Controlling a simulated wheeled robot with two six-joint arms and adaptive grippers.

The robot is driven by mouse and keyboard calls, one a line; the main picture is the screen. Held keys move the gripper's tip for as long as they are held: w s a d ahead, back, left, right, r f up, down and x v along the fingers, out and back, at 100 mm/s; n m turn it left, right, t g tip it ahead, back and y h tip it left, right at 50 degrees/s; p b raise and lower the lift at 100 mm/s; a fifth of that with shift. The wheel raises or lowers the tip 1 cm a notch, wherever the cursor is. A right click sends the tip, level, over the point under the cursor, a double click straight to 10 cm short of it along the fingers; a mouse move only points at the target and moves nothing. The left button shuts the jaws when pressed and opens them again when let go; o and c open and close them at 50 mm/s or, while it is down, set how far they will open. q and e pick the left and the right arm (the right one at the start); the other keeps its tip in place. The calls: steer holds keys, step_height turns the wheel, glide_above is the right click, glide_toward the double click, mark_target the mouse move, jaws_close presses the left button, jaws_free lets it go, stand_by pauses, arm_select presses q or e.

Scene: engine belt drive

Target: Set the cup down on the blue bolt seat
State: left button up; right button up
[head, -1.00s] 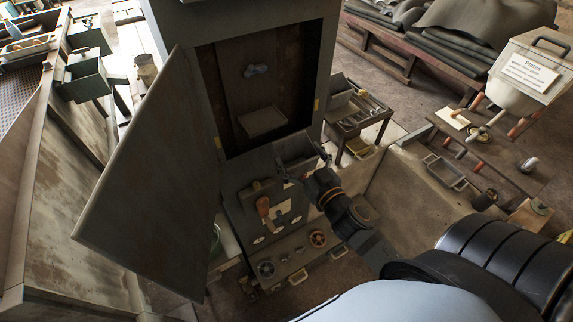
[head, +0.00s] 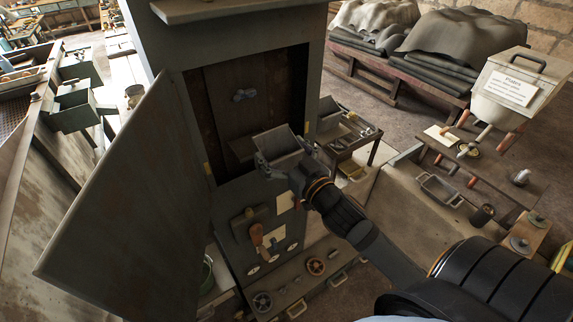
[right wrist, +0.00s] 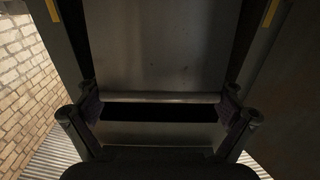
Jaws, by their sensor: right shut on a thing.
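A grey, open-topped metal cup (head: 279,142) is held in my right gripper (head: 287,160), in front of the lower right part of the open cabinet. In the right wrist view the two fingers (right wrist: 160,105) grip the cup (right wrist: 160,132) at its sides. A blue bolt seat (head: 244,95) shows on the dark belt (head: 225,115) inside the cabinet, above and left of the held cup, which is apart from it. My left gripper is not in view.
The cabinet's large door (head: 135,190) stands open on the left. A panel with an orange-brown handle (head: 257,237) and handwheels (head: 316,266) lies below the opening. A tool cart (head: 350,135) stands to the right. A hopper marked Plates (head: 510,90) is farther right.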

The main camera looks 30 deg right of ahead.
mark_target(271, 144)
steer(key=w+b, duration=0.3)
steer(key=w+f+b, duration=0.1)
steer(key=w, duration=0.1)
steer(key=shift+w+a, duration=0.1)
steer(key=shift+a, duration=0.15)
steer(key=w, duration=0.3)
steer(key=w+b, duration=0.1)
steer(key=w, duration=0.5)
steer(key=shift+a, duration=0.35)
steer(key=shift+w, duration=0.75)
steer(key=shift+s+f, duration=0.1)
steer(key=shift+f, duration=0.45)
steer(key=o, duration=0.9)
